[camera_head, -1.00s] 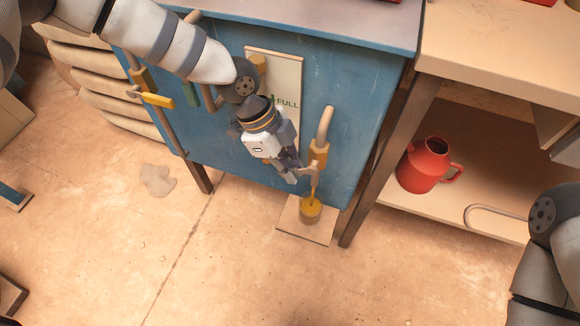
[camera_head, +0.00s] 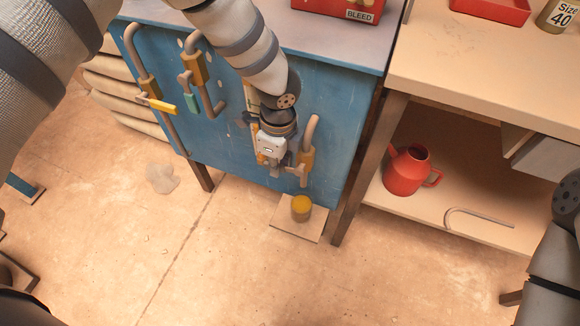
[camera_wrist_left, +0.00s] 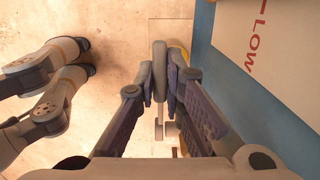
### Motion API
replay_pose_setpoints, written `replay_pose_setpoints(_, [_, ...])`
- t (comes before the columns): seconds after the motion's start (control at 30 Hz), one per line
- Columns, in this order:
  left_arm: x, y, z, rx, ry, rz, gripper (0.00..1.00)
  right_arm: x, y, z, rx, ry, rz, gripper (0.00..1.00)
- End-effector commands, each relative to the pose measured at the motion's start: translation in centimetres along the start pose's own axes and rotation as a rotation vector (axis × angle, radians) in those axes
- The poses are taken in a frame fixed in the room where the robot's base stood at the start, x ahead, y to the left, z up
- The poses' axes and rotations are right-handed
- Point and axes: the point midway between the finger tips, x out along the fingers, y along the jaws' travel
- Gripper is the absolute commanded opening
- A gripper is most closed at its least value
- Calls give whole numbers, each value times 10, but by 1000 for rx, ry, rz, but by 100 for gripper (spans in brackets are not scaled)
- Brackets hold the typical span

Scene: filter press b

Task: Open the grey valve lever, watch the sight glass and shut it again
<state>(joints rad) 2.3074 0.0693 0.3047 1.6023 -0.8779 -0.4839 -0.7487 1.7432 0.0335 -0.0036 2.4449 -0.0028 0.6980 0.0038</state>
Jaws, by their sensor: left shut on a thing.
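In the head view my left gripper (camera_head: 288,168) is at the lower right of the blue panel (camera_head: 235,150), beside the right-hand pipe with its brass valve body (camera_head: 307,160). In the left wrist view its fingers are shut on the grey valve lever (camera_wrist_left: 159,72). The lever is mostly hidden by the gripper in the head view. The white sight glass plate (camera_head: 250,98) is largely covered by my left arm. In the wrist view the plate (camera_wrist_left: 262,40) shows the red letters "LOW". The liquid level cannot be read. My right gripper is out of view.
A cup with yellow liquid (camera_head: 301,209) stands on a floor plate (camera_head: 284,222) below the spout; no stream shows. Yellow (camera_head: 160,105) and teal (camera_head: 192,102) levers are at left. A red jug (camera_head: 408,172) and a bent rod (camera_head: 480,216) sit on the right shelf.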

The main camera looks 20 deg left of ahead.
Motion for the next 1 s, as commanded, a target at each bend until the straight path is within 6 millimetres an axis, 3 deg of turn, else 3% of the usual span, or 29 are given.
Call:
replay_pose_setpoints(0.43, [-11, -1, 6, 0, -201, -5, 0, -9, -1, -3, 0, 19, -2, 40])
replay_pose_setpoints(0.97, [-12, 0, 7, -1, -229, -2, 0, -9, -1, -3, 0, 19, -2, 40])
replay_pose_setpoints(1.0, [-12, 0, 7, -1, -229, -2, 12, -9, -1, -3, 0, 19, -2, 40])
